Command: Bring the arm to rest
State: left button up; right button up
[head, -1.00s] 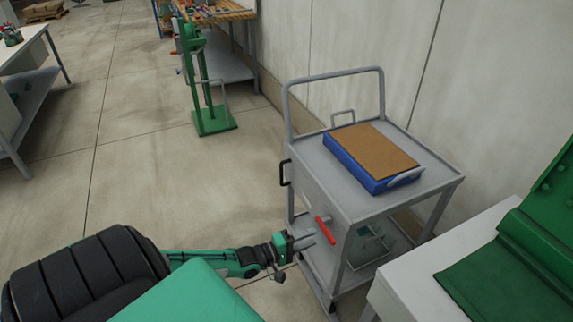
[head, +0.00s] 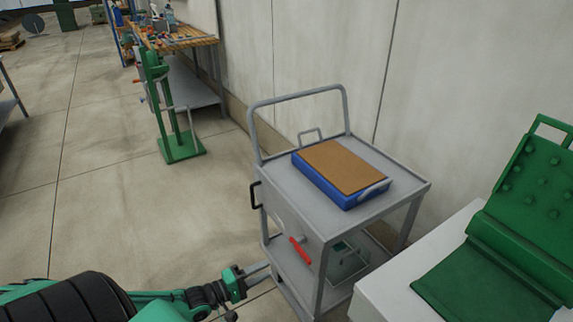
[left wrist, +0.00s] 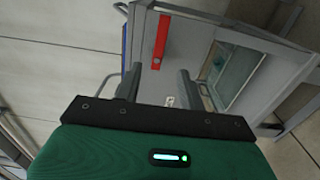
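My left gripper (head: 267,271) is at the lower middle of the head view, in front of the grey cart's (head: 283,224) front side. Its two fingers are apart with nothing between them, as the left wrist view also shows (left wrist: 159,76). The red handle (head: 301,250) on the cart's front panel is to the right of the fingertips and apart from them. In the left wrist view the red handle (left wrist: 160,40) stands upright in the picture beyond the fingers. My right gripper is not in view.
A blue case (head: 330,187) with a brown top lies on the cart. A white table (head: 385,287) with a green ribbed piece (head: 480,275) stands at the right. A green stand (head: 182,150) and a workbench (head: 185,36) are farther back. The floor left of the cart is clear.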

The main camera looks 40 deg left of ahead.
pick_arm(q)
jog(key=s+a+f+m+g+y+p, duration=0.1)
jog(key=s+f+m+g+y+p, duration=0.25)
jog(key=f, duration=0.85)
jog(key=s+a+f+m+g+y+p, duration=0.1)
jog(key=s+f+m+g+y, duration=0.2)
jog(key=s+f, duration=0.65)
jog(key=s+d+f+m+g+p, duration=0.1)
jog(key=s+d+f+m+g, duration=0.2)
jog(key=s, duration=0.5)
jog(key=s+d+f+m+g+p, duration=0.1)
jog(key=s+d+f+m+g, duration=0.2)
jog(key=s+d+f, duration=0.3)
jog(key=s+d+f+m+g+p, duration=0.1)
jog(key=s+d+f+m+g, duration=0.2)
jog(key=s+f, duration=0.5)
jog(key=shift+s+d+f+m+p, duration=0.15)
jog(key=shift+s+d+m+p, duration=0.3)
jog(key=shift+s+d, duration=0.55)
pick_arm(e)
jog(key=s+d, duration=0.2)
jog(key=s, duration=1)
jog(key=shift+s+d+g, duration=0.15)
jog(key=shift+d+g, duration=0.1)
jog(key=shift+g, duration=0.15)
